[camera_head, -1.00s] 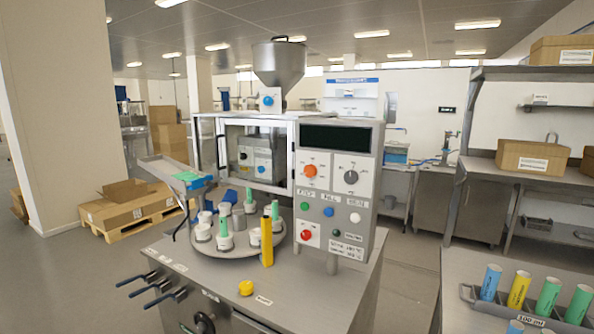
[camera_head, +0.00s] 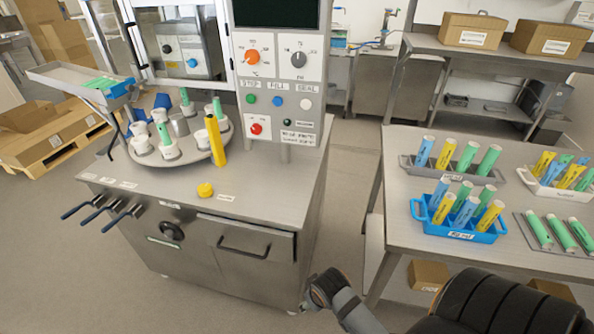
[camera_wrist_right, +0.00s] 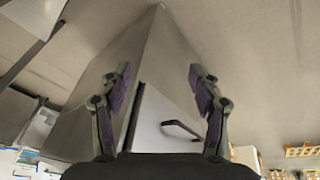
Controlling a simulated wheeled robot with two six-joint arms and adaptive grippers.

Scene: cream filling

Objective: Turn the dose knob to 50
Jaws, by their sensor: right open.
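The filling machine's control panel (camera_head: 280,80) is in the head view. It carries an orange knob (camera_head: 252,57) at left and a dark grey knob (camera_head: 298,59) at right, each on a white dial plate. The dial marks are too small to read, so I cannot tell which is the dose knob or where it points. My right gripper (camera_wrist_right: 160,75) is open and empty in the right wrist view, facing a steel cabinet corner, clear of the knobs. In the head view part of my right arm shows low, right of the machine. My left gripper is not in view.
A turntable (camera_head: 205,155) with cups and tubes and a yellow post (camera_head: 215,141) stand left of the panel. A yellow button (camera_head: 205,190) is on the machine top. Lever handles (camera_head: 100,206) stick out in front. A side table (camera_head: 400,150) holds tube racks.

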